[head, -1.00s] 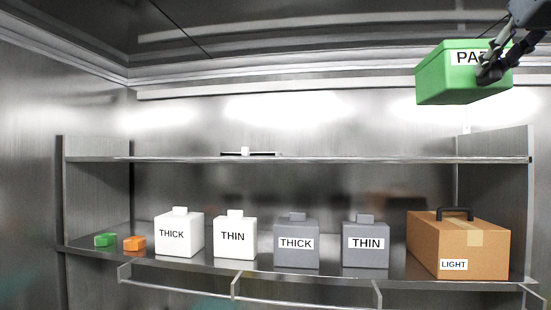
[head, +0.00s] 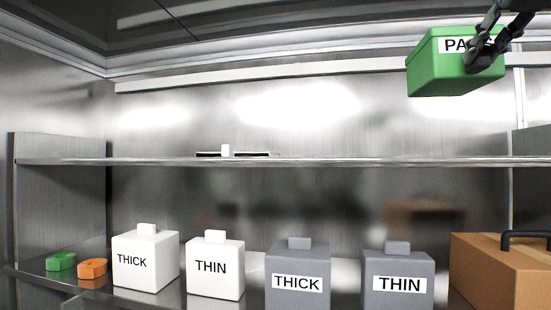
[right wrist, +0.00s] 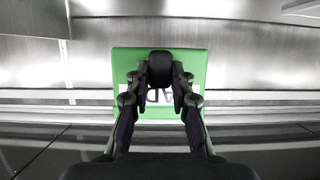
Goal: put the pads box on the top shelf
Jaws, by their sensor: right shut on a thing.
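The green pads box (head: 440,72), with a white label partly covered by my fingers, is held in the air at the upper right of the head view. My right gripper (head: 480,55) is shut on it. In the right wrist view the pads box (right wrist: 195,62) sits between and beyond the fingers of the right gripper (right wrist: 160,95). The top shelf (head: 330,162) is below the box's height and mostly bare. A small white piece on a dark flat strip (head: 225,151) lies on it, left of the middle. My left gripper is not in view.
The lower shelf holds white THICK (head: 145,262) and THIN (head: 215,268) containers, grey THICK (head: 297,268) and THIN (head: 398,270) containers, and a brown case (head: 490,265) at right. Small green (head: 60,262) and orange (head: 92,268) items sit at left. The top shelf's right part is clear.

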